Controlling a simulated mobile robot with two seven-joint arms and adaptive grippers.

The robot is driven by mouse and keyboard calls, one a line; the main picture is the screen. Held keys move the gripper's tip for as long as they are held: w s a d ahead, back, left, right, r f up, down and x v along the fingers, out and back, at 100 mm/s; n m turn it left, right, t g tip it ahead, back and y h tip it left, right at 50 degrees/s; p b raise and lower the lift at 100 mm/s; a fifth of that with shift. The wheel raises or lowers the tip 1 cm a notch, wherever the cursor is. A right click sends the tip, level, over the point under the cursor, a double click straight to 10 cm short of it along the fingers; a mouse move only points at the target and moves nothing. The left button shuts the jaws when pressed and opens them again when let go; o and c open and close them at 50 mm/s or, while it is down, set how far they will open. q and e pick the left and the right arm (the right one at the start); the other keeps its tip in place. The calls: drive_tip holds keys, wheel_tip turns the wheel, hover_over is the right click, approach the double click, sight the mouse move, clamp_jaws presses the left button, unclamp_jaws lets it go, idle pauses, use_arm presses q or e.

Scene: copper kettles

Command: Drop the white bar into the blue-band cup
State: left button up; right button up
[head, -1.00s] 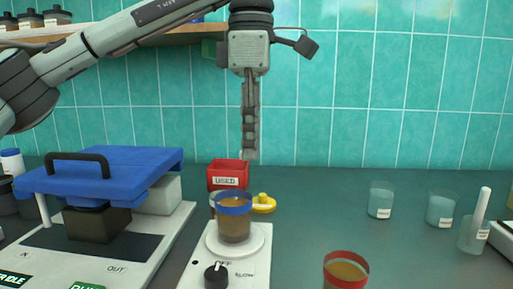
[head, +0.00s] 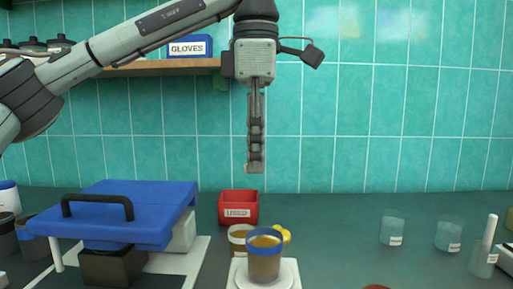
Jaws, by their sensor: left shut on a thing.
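The blue-band cup (head: 264,265) stands upright on the round white plate of a stirrer (head: 288,281) at the bottom middle and holds brown liquid. My left gripper (head: 255,168) points straight down well above the cup rim, slightly to its left in the picture. Its fingers are closed together on a thing, which I take to be the white bar; the bar itself is too small or hidden to make out. My right gripper is not in view.
A red box (head: 238,205), another cup (head: 238,234) and a yellow item (head: 283,232) stand behind the blue-band cup. A blue-lidded device (head: 120,210) is at left. Clear beakers (head: 393,231) stand at right. The counter between is clear. A shelf (head: 160,66) is at upper left.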

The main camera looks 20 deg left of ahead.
use_arm(q)
wheel_tip(320, 180, down, 4)
drive_tip(key=shift+f, duration=0.1)
drive_tip(key=shift+f+b, duration=0.35)
drive_tip(key=shift+f, duration=0.15)
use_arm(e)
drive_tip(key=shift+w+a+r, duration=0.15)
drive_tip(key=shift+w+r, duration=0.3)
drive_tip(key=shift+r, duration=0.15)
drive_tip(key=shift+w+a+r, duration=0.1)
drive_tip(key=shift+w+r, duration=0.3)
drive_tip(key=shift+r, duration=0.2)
use_arm(q)
drive_tip(key=o, duration=0.8)
drive_tip(key=shift+r, duration=0.1)
wheel_tip(320, 180, up, 12)
drive_tip(key=shift+f, duration=0.1)
